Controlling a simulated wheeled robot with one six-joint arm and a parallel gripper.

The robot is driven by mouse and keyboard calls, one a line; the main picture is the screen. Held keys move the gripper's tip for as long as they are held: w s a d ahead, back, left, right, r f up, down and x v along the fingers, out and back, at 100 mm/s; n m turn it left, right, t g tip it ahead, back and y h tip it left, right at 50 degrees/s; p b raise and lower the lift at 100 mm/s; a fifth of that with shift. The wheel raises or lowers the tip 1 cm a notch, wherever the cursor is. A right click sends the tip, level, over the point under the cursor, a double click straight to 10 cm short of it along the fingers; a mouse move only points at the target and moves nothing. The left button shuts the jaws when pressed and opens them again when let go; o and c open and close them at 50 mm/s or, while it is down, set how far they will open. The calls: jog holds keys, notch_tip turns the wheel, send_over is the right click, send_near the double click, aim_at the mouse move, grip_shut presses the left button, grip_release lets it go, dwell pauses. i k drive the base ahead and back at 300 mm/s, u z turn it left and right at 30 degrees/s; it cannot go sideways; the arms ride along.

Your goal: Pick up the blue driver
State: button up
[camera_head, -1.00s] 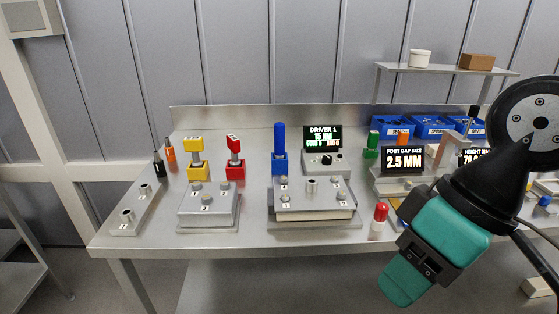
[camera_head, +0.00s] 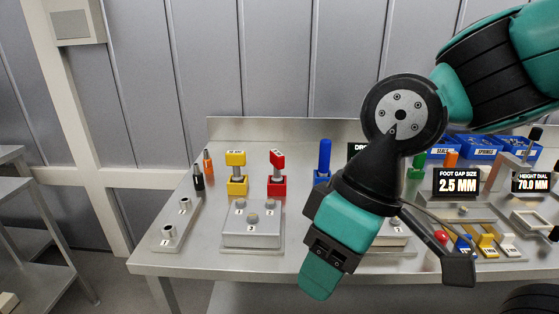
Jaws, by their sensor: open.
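The blue driver (camera_head: 324,155) stands upright in a blue holder (camera_head: 321,177) on the steel bench, left of my arm. My gripper (camera_head: 319,278) hangs at the front of the bench, low and near the camera, pointing down and to the left. It is open and apart from the driver. I see no object held in it. The wrist above it covers part of the area just right of the driver, including most of the display marked DRIVER 1 (camera_head: 355,149).
Yellow (camera_head: 236,158) and red (camera_head: 277,158) drivers stand in holders to the left. A metal block with pegs (camera_head: 252,238) sits in front of them. A gap gauge display (camera_head: 458,182) and blue bins (camera_head: 483,147) are at right. Bare bench (camera_head: 205,240) shows at front left.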

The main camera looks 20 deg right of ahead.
aim_at(326, 145)
jog(key=u, duration=0.05)
jog(key=i, duration=1.05)
jog(key=z, duration=0.45)
